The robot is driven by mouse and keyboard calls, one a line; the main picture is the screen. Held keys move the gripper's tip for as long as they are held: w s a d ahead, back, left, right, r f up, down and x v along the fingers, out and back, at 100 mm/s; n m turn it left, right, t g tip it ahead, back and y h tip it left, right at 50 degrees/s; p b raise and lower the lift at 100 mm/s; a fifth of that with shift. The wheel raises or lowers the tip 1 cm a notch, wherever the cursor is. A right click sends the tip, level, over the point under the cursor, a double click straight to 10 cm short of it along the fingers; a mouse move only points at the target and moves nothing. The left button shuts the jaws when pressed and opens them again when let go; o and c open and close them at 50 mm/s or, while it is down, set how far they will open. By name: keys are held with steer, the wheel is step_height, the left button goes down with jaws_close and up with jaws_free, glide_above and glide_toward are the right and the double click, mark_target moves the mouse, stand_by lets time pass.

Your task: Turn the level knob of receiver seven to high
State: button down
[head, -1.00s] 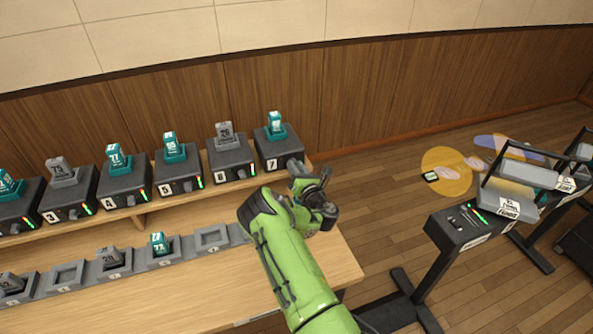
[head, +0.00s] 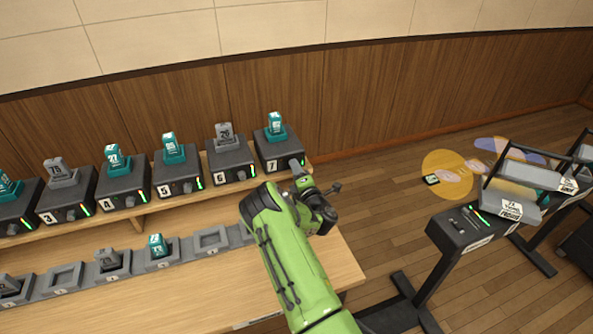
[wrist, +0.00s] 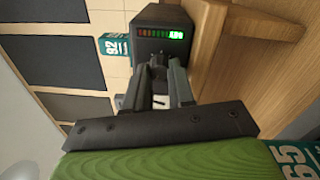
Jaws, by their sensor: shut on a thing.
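Receiver seven (head: 275,152) is the dark box at the right end of the shelf row, with a white "7" label and a teal pack in its top. My gripper (head: 298,168) is at the right part of its front face, hiding the knob in the head view. In the wrist view my gripper (wrist: 158,68) is shut on the level knob (wrist: 158,61), at the front of receiver seven (wrist: 160,16). The knob is mostly hidden by the fingers. The light bar (wrist: 161,34) beside it has a few segments bright green at one end; the others are dim.
Receiver six (head: 230,158) stands just left, with more receivers beyond. A row of docks (head: 212,240) runs along the desk in front. A black stand (head: 470,232) is to the right; floor lies between it and the desk.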

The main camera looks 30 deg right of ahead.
steer(key=shift+a+f+n+g, duration=0.1)
steer(key=shift+n+g, duration=0.2)
steer(key=shift+n, duration=8.05)
steer(key=shift+n+g, duration=0.3)
steer(key=shift+n, duration=8.05)
steer(key=shift+b, duration=0.35)
steer(key=c, duration=1)
jaws_free()
steer(key=shift+o, duration=0.2)
steer(key=shift+s, duration=0.1)
